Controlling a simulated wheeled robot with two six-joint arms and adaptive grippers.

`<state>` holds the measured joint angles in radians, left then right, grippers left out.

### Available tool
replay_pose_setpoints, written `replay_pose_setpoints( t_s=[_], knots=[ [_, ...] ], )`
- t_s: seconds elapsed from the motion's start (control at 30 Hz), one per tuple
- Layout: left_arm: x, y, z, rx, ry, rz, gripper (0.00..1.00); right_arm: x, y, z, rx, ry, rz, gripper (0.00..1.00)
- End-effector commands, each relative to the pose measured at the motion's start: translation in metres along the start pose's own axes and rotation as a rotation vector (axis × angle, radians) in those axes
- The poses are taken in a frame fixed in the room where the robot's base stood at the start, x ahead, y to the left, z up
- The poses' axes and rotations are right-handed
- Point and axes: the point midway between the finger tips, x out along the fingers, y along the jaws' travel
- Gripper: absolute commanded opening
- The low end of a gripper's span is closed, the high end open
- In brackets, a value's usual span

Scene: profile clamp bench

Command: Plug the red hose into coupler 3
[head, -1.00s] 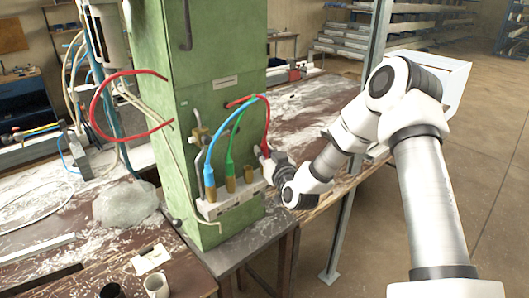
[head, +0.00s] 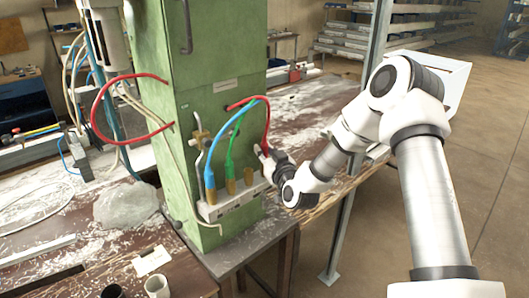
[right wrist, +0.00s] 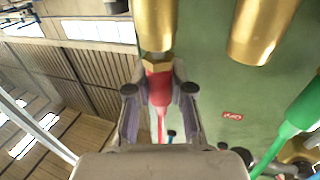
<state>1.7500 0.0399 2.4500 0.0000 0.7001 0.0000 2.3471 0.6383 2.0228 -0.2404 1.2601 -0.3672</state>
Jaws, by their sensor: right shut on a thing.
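The red hose (head: 267,118) comes out of the green column and bends down to my right gripper (head: 263,153). In the right wrist view my right gripper (right wrist: 160,97) is shut around the red hose's end (right wrist: 158,84), just behind its brass nut. The nut lines up with a brass coupler (right wrist: 155,22) and seems to meet it; I cannot tell how deep it sits. Beside it is an empty brass coupler (right wrist: 257,32), also seen in the head view (head: 248,176). Coupler numbers are not readable. My left gripper is not in view.
The blue hose (head: 209,176) and green hose (head: 230,165) stand in couplers on the white block (head: 230,207), close left of my gripper. The green column (head: 215,65) rises behind. A metal post (head: 345,215) stands near my right arm. Cups (head: 157,286) stand at the front left.

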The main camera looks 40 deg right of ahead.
Motion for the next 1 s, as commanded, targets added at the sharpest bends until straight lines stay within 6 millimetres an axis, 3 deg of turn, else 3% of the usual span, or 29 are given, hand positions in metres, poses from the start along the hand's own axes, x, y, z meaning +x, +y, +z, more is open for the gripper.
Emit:
replay_pose_setpoints(
  t_s=[1.0],
  knots=[
    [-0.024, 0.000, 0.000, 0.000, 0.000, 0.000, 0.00, 0.000, 0.000, -0.030, 0.000, -0.003, 0.000, 0.00]
  ],
)
